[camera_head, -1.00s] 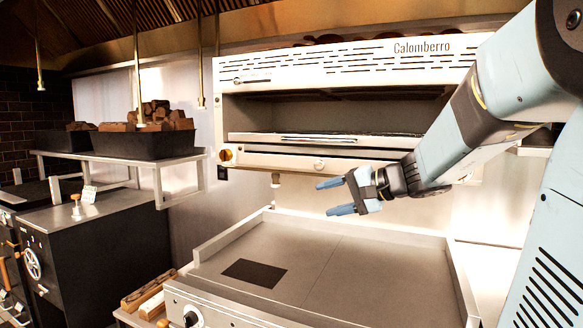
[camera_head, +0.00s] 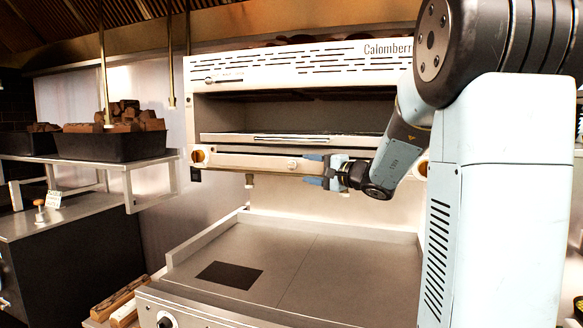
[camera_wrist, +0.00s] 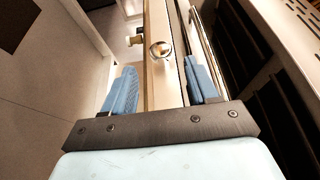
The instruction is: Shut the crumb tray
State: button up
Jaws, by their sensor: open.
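The crumb tray (camera_head: 250,161) is the long pale front strip low on the wall grill, below the rack, with a small round knob (camera_head: 292,164) near its middle. How far it stands out is hard to tell. My gripper (camera_head: 313,169) is open and empty at the strip's right half, just right of the knob. In the wrist view the knob (camera_wrist: 160,50) lies ahead between my two blue fingers, and the strip (camera_wrist: 161,90) runs between them. Whether a finger touches the strip cannot be told.
The grill rack (camera_head: 290,139) sits just above the strip. A flat griddle (camera_head: 330,255) with raised edges lies below. A brass knob (camera_head: 198,156) is at the grill's left end. A black bin of wood (camera_head: 110,146) stands on a shelf at left.

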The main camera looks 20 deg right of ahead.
aim_at(293, 166)
jog(key=x, duration=0.7)
jog(key=shift+w+a, duration=0.1)
jog(key=shift+w, duration=0.1)
jog(key=shift+c, duration=0.3)
grip_shut()
